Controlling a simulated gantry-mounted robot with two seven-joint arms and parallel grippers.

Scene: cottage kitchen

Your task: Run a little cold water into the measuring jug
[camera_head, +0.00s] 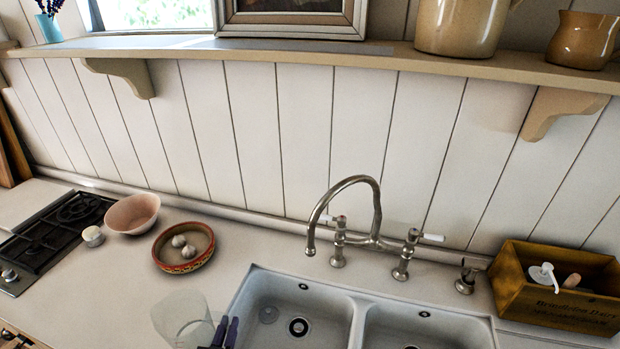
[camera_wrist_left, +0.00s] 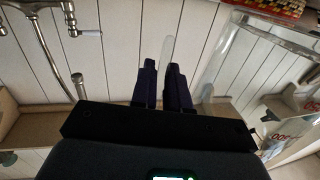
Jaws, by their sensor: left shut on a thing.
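The measuring jug (camera_head: 182,318) is clear and stands out at the lower middle of the head view, left of the sink. In the left wrist view the jug (camera_wrist_left: 258,45) is at the right, with red markings on its wall. My left gripper (camera_head: 226,331) is shut on the jug's clear handle; its dark fingers also show in the left wrist view (camera_wrist_left: 165,85). The arched metal tap (camera_head: 377,205) stands behind the sink, its spout end up and right of the jug. It has a left lever (camera_head: 328,217) and a right lever (camera_head: 432,238). No water shows. My right gripper is out of view.
The white double sink (camera_head: 357,301) has two basins with drains. A wooden box (camera_head: 555,305) with a pump bottle is at the right. A red bowl with garlic (camera_head: 184,265), a pink bowl (camera_head: 132,213) and the hob (camera_head: 48,240) are left. A shelf (camera_head: 280,53) runs above.

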